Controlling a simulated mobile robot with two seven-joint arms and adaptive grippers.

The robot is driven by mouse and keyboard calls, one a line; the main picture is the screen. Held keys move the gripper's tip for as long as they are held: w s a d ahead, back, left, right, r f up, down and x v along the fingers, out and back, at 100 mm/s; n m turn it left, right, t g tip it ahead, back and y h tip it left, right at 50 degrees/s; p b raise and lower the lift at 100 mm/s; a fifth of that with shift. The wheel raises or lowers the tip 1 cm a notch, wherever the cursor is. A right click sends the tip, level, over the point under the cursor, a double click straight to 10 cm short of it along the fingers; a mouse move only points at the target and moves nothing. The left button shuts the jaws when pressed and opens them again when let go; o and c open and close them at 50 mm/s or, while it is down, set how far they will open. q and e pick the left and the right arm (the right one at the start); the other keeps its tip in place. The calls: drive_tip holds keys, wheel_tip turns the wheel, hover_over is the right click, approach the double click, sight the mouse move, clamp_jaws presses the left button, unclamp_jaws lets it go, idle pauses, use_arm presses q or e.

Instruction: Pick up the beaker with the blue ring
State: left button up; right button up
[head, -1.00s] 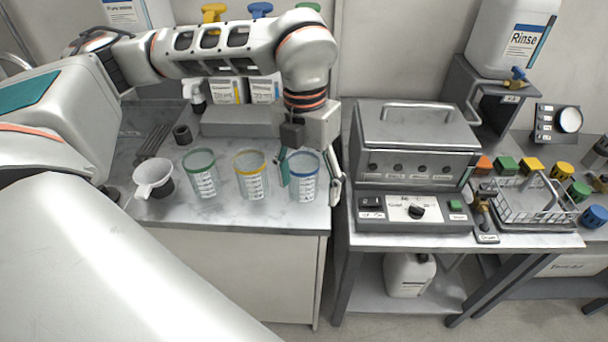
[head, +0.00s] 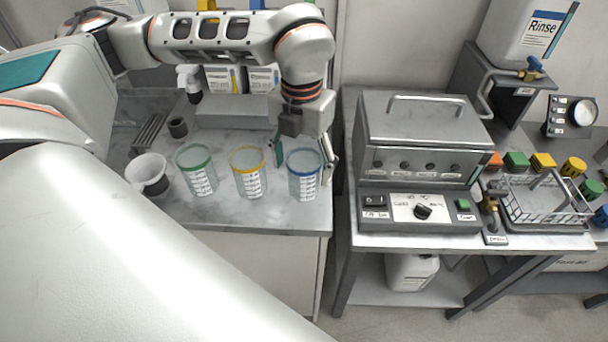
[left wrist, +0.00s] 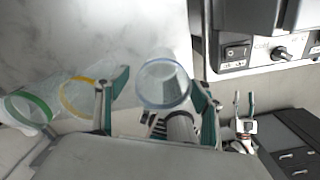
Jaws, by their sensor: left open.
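The beaker with the blue ring (head: 304,178) stands upright on the worktop, rightmost of three clear beakers near the front edge. My left gripper (head: 303,170) is open at this beaker, one finger toward its left side and the other toward its right. In the left wrist view, the blue-ringed beaker (left wrist: 163,88) shows between the two spread fingers of my left gripper (left wrist: 157,100), with visible gaps on both sides. My right gripper (left wrist: 243,105) shows small in the left wrist view, its fingers apart and empty. It is outside the head view.
The yellow-ringed beaker (head: 248,175) stands close to the left, with the green-ringed beaker (head: 197,172) beyond it. A white funnel (head: 148,172) is farther left. A grey block (head: 235,112) lies behind. A control unit (head: 420,210) stands across a gap to the right.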

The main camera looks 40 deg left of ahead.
use_arm(q)
drive_tip(key=shift+d+f, duration=0.1)
drive_tip(key=shift+f, duration=1.9)
drive_tip(key=c, duration=1.1)
drive_tip(key=shift+o, duration=0.2)
drive_tip(key=shift+r, duration=0.1)
wheel_tip(320, 180, up, 20)
drive_tip(key=p, duration=0.1)
drive_tip(key=w+f+m, duration=0.1)
drive_tip(key=f+m, duration=0.4)
drive_tip(key=m, duration=0.6)
drive_tip(key=w+d+f+m, duration=0.1)
drive_tip(key=f+m, duration=0.4)
drive_tip(key=m, duration=0.6)
drive_tip(key=w+d+f+m, duration=0.1)
drive_tip(key=f+m, duration=0.4)
drive_tip(key=m, duration=0.5)
drive_tip(key=shift+w+d+m, duration=0.1)
drive_tip(key=shift+w+m, duration=0.3)
drive_tip(key=shift+w, duration=0.15)
drive_tip(key=f+m, duration=0.1)
drive_tip(key=m, duration=0.1)
drive_tip(key=f+m, duration=0.1)
drive_tip(key=m, duration=0.1)
drive_tip(key=shift+d+m, duration=0.1)
drive_tip(key=shift+m, duration=0.2)
